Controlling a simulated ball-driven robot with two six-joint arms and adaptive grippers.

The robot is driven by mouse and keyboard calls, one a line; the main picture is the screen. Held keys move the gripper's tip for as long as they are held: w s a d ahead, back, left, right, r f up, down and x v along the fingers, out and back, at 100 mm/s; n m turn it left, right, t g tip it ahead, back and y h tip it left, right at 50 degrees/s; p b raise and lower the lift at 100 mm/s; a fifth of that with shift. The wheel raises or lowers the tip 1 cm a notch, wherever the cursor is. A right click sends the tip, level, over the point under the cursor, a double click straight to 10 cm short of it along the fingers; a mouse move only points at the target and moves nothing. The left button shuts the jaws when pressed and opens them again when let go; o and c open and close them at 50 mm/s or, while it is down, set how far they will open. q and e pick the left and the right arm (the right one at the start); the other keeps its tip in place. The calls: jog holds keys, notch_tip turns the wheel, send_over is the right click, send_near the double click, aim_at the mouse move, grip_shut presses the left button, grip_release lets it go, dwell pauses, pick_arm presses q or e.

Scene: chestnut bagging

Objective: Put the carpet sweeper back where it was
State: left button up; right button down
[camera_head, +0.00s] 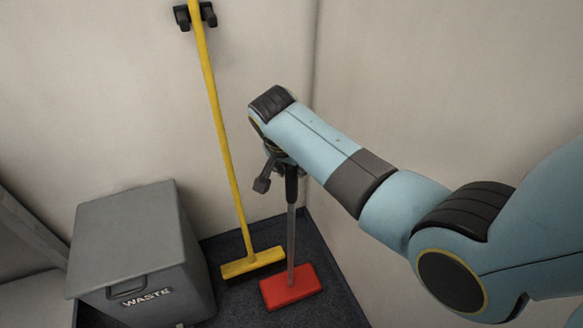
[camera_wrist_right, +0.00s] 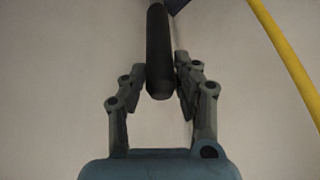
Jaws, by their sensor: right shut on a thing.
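The carpet sweeper (camera_head: 290,287) has a red head, a thin grey pole and a black grip. It stands upright in the corner on the dark floor, its red head at or near the floor. My right gripper (camera_head: 281,172) is at the top of the pole, partly hidden by my own arm. In the right wrist view the black grip (camera_wrist_right: 158,50) sits between the two fingers of my right gripper (camera_wrist_right: 161,80), which are shut on it. My left gripper is not in view.
A yellow broom (camera_head: 222,130) hangs in a black wall holder (camera_head: 195,15) just left of the sweeper; its yellow head is close to the red one. A grey waste bin (camera_head: 130,240) stands further left. Pale walls meet in a corner behind the sweeper.

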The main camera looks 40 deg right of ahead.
jog(key=shift+r, duration=0.1)
jog(key=c, duration=1)
grip_release()
jog(key=p+v, duration=0.2)
jog(key=v, duration=1)
jog(key=s+f+n+y, duration=0.1)
jog(key=s+f+n, duration=0.35)
jog(key=f, duration=0.75)
jog(key=s+f+n+y, duration=0.1)
jog(key=s+f+n, duration=0.1)
jog(key=s+f, duration=0.75)
jog(key=shift+s+d+f+n+g+y+b, duration=0.25)
jog(key=shift+s+d+f+n+b, duration=0.55)
jog(key=shift+s+f, duration=3.35)
jog(key=shift+s+d+f+n+g+b, duration=0.25)
jog(key=shift+s+d+f+n, duration=0.65)
jog(key=shift+s+f, duration=3.2)
jog(key=shift+s+d+f+n+g+y+b, duration=0.3)
jog(key=shift+s+f+n, duration=1.15)
jog(key=shift+s, duration=5.2)
